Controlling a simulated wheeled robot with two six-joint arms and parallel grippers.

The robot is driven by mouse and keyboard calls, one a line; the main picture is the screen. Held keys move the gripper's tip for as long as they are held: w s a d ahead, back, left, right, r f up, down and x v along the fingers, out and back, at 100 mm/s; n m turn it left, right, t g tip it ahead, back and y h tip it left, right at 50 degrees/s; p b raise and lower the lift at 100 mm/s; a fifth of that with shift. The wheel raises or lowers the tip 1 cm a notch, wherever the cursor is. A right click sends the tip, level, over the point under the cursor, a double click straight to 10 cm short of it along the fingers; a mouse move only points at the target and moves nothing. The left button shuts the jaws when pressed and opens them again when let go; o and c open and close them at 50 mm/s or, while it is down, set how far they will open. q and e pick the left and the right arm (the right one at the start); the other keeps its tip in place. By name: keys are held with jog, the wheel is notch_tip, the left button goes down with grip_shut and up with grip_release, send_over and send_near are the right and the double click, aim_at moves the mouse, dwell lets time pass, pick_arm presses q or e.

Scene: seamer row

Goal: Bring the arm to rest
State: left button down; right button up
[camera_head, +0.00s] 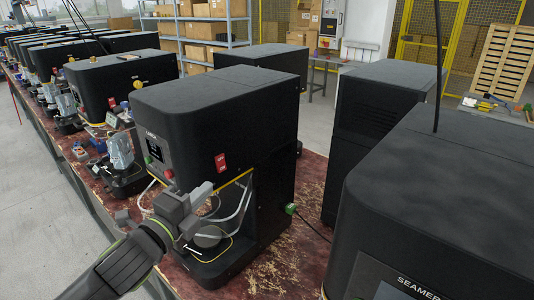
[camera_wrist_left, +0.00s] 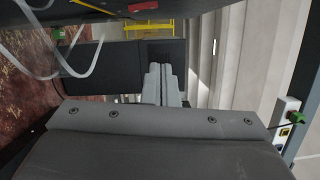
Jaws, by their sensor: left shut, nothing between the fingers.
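My left gripper (camera_head: 204,190) reaches in from the lower left in the head view. It is in front of the black seamer machine (camera_head: 215,110), near its open working bay with a round plate (camera_head: 208,237) low down. In the left wrist view the two grey fingers of my left gripper (camera_wrist_left: 160,72) lie side by side, shut with nothing between them. I cannot tell whether the gripper touches the machine. My right gripper is in neither view.
Clear tubes (camera_head: 238,198) hang in the bay close to my left gripper. The dark red bench (camera_head: 300,225) carries scattered shavings. Another seamer (camera_head: 440,190) stands at the right, and a row of machines (camera_head: 105,75) runs back left. Grey floor (camera_head: 28,180) is open at the left.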

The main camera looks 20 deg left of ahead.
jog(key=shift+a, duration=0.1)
pick_arm(q)
jog(key=s+a+f+n+g+y, duration=0.1)
jog(key=s+f+n+g+y, duration=0.1)
jog(key=s+f+n+g, duration=0.5)
jog(key=s+a+f+n+y, duration=0.15)
jog(key=f+n, duration=0.35)
jog(key=f, duration=0.6)
jog(key=s+d+f+n+g, duration=0.4)
jog(key=s+f+n+g, duration=0.45)
jog(key=s+f, duration=0.45)
notch_tip(320, 180, down, 26)
jog(key=s+a+b, duration=0.2)
jog(key=s+d+f+g+b, duration=0.1)
jog(key=s+f+b, duration=0.1)
jog(key=s+f, duration=1.2)
notch_tip(320, 180, down, 4)
jog(key=shift+s+r+g+h, duration=0.15)
jog(key=shift+s+g+h, duration=0.05)
jog(key=shift+g+h, duration=0.2)
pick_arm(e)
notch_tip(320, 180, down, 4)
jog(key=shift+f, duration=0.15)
